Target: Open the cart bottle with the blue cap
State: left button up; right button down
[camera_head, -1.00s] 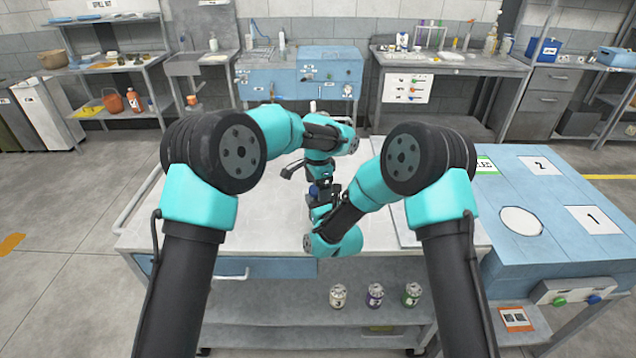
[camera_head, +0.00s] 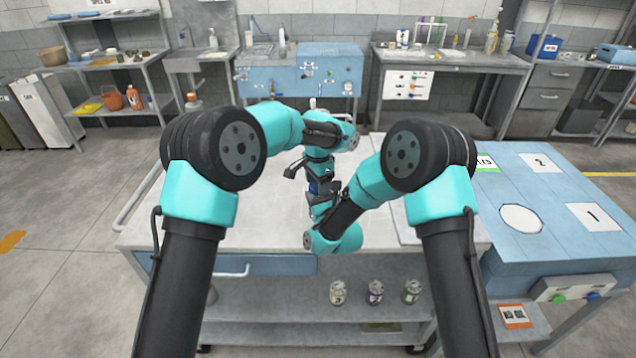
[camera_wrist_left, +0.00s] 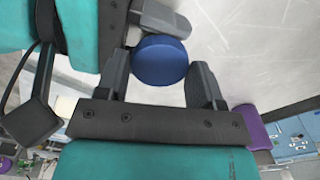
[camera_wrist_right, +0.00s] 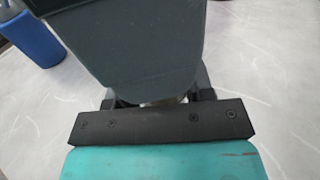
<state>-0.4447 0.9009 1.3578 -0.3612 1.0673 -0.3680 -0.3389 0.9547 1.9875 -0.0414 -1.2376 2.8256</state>
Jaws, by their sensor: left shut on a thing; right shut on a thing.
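The blue cap (camera_wrist_left: 160,60) is a round disc between the two fingers of my left gripper (camera_wrist_left: 158,75), which is shut on it. In the head view a bit of blue (camera_head: 315,187) shows between the two wrists, over the white cart top. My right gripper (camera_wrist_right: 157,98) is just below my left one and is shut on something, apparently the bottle. A large dark grey shape (camera_wrist_right: 135,45) covers most of its fingers in the right wrist view. Only a pale sliver shows between them. The bottle's body is mostly hidden, so I cannot tell whether the cap is loose.
A blue container (camera_wrist_right: 28,35) with a grey top stands on the cart top. A purple object (camera_wrist_left: 257,130) shows in the left wrist view. Several labelled cans (camera_head: 375,292) stand on the lower shelf. A blue bench (camera_head: 560,240) adjoins the cart at right.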

pick_arm(q)
jog(key=n, duration=0.7)
jog(key=shift+n, duration=0.3)
jog(key=shift+r, duration=1.25)
dwell(0.3)
jog(key=shift+r, duration=1.9)
pick_arm(e)
jog(key=shift+c, duration=2.1)
grip_release()
jog(key=v, duration=1.2)
